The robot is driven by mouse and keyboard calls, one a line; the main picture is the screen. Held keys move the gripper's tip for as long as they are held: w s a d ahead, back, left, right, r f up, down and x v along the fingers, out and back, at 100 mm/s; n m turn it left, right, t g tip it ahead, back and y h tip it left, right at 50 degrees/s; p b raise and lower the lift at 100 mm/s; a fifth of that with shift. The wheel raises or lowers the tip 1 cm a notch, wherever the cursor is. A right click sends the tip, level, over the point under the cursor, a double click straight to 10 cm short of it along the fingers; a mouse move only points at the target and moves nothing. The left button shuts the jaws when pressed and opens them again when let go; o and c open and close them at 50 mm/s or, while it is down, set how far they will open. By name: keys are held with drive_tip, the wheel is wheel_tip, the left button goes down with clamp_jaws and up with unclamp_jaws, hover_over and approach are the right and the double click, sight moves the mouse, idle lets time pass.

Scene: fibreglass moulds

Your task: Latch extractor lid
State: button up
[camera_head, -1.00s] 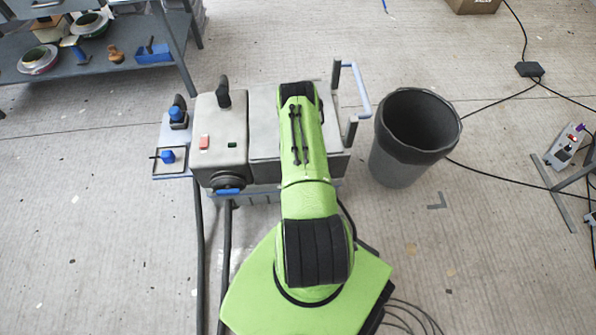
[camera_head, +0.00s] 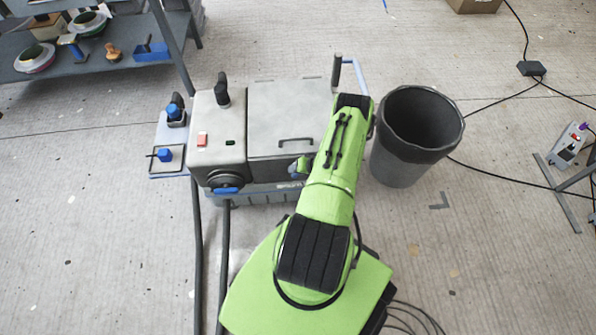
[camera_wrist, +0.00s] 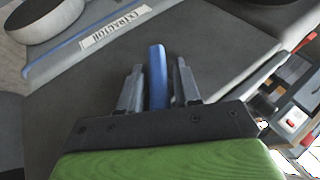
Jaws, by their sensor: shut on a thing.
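The extractor's grey lid (camera_head: 285,110) lies flat, apparently closed, on the right part of the machine in the head view. It has a dark handle (camera_head: 295,141) near its front edge. In the wrist view, my gripper (camera_wrist: 159,68) has its two fingers on either side of a blue upright lever (camera_wrist: 157,80), which looks like the latch, and is shut on it. A pale EXTRACTOR label (camera_wrist: 115,28) shows beyond the fingers.
A dark bin (camera_head: 412,125) stands close to the right of my arm. The extractor's control housing (camera_head: 218,135) with a red switch is on the left. A shelf (camera_head: 90,62) with tools is at the upper left. Cables lie on the floor at right.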

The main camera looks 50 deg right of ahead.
drive_tip(key=m+t+y, duration=0.1)
drive_tip(key=t+y, duration=0.1)
drive_tip(key=t, duration=0.1)
drive_tip(key=shift+d+t, duration=0.15)
drive_tip(key=shift+t, duration=0.15)
drive_tip(key=shift+m+t+y, duration=0.4)
drive_tip(key=shift+t+y, duration=0.5)
drive_tip(key=shift+t, duration=0.2)
drive_tip(key=o, duration=0.8)
